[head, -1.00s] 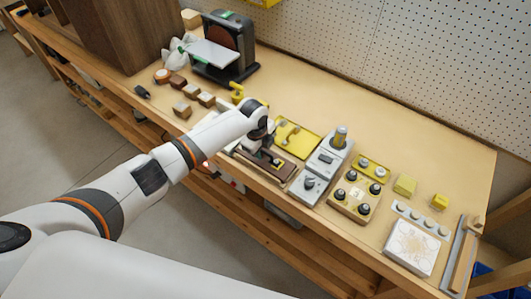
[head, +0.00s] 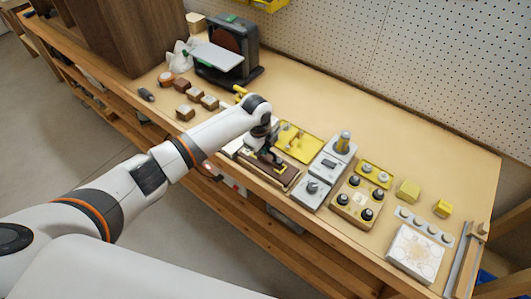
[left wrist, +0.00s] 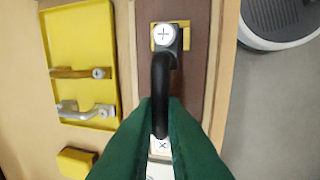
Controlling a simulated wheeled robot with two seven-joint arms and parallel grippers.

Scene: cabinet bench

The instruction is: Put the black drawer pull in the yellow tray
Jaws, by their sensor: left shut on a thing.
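The black drawer pull (left wrist: 159,78) shows in the left wrist view as a long curved bar over a dark brown board (left wrist: 197,75). Its upper end has a round, light cross-marked head over a small yellow patch. My left gripper (left wrist: 160,106) has green fingers shut on the lower part of the pull; in the head view it (head: 265,152) is low over the brown board (head: 277,174). I cannot tell whether the pull touches the board. The yellow tray (head: 309,148) lies just behind the board; in the left wrist view the tray (left wrist: 80,30) holds a brown-and-silver pull and a silver pull.
A grey fixture (head: 328,165) with knobs stands right of the board, then a wooden knob block (head: 350,208). Several small wooden blocks (head: 195,95) and a sander (head: 230,50) are to the left. The bench behind the tray is clear.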

